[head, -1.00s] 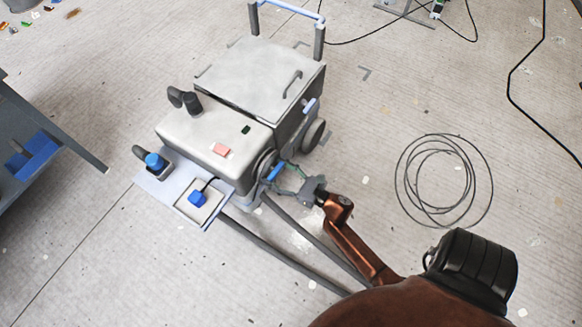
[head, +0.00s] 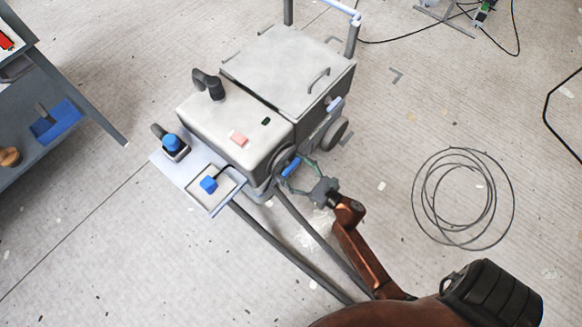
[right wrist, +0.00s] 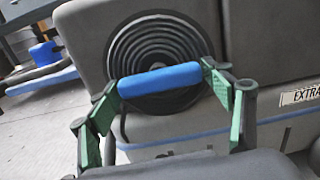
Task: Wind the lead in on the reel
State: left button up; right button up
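The reel (right wrist: 160,45) is a dark ringed disc on the side of a grey wheeled machine (head: 235,125); its edge shows in the head view (head: 282,160). A blue handle (right wrist: 160,80) crosses the reel's front and also shows in the head view (head: 291,166). My right gripper (right wrist: 160,82) has its green fingertips against the two ends of the handle and appears shut on it. A dark strand, perhaps the lead, hangs below the reel (right wrist: 123,124); its far end cannot be traced. My left gripper is not in view.
A loose coil of thin dark cable (head: 414,200) lies on the floor at right. A tray (head: 190,200) with blue-topped items juts from the machine's front. A grey table (head: 85,95) stands at left. The floor between machine and coil is mostly clear.

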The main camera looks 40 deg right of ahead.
jog(key=shift+o, duration=0.9)
jog(key=shift+r, duration=0.15)
notch_tip(320, 180, up, 10)
jog(key=shift+f, duration=0.1)
